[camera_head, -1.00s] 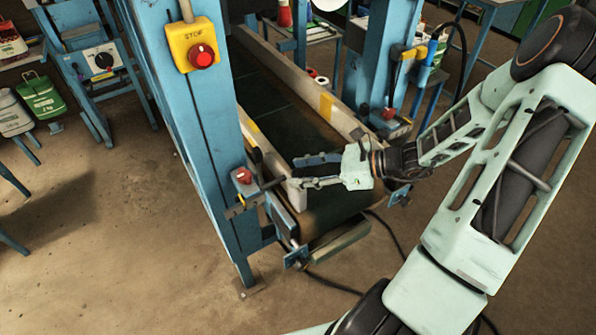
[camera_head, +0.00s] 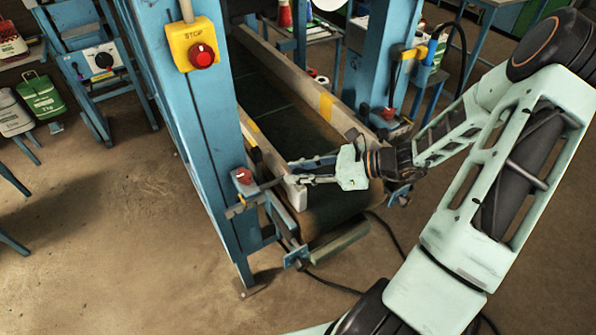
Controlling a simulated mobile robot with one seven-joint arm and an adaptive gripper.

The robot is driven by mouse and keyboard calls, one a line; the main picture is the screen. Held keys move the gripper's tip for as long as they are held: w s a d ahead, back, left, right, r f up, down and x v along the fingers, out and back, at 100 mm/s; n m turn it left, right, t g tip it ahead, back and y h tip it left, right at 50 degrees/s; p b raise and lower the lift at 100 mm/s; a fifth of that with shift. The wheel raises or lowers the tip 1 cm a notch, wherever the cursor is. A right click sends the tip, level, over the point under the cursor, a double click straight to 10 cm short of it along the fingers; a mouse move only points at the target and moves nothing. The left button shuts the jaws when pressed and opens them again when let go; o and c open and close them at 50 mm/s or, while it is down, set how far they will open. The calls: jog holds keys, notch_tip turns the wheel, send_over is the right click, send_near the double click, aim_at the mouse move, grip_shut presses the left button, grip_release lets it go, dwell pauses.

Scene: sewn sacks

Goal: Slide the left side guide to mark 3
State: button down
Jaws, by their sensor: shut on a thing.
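The left side guide (camera_head: 291,194) is a pale board along the left edge of the dark conveyor belt (camera_head: 275,125). Its near end shows just right of the blue post. My gripper (camera_head: 299,176) reaches in from the right over the near end of the belt. Its fingers are shut on the near end of the left side guide; the exact contact is small and partly hidden. A rod with a red-topped clamp (camera_head: 243,177) sits on the post left of the guide. The marks and their numbers cannot be read.
The right side guide (camera_head: 327,105), with a yellow patch, lies along the belt's far right. A blue post (camera_head: 190,120) with a yellow stop box (camera_head: 195,45) stands close left of the guide. Another blue post (camera_head: 385,60) stands behind right. A black cable lies on the floor.

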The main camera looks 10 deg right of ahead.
jog(key=shift+d, duration=0.1)
jog(key=shift+w+d+p, duration=0.15)
jog(key=shift+w+d, duration=0.1)
jog(key=shift+d, duration=0.5)
jog(key=shift+w+d+p, duration=0.15)
jog(key=shift+w+d, duration=0.1)
jog(key=shift+d, duration=0.45)
jog(key=c, duration=1.6)
grip_release()
jog(key=shift+a, duration=0.1)
jog(key=v, duration=1.2)
jog(key=shift+r, duration=0.1)
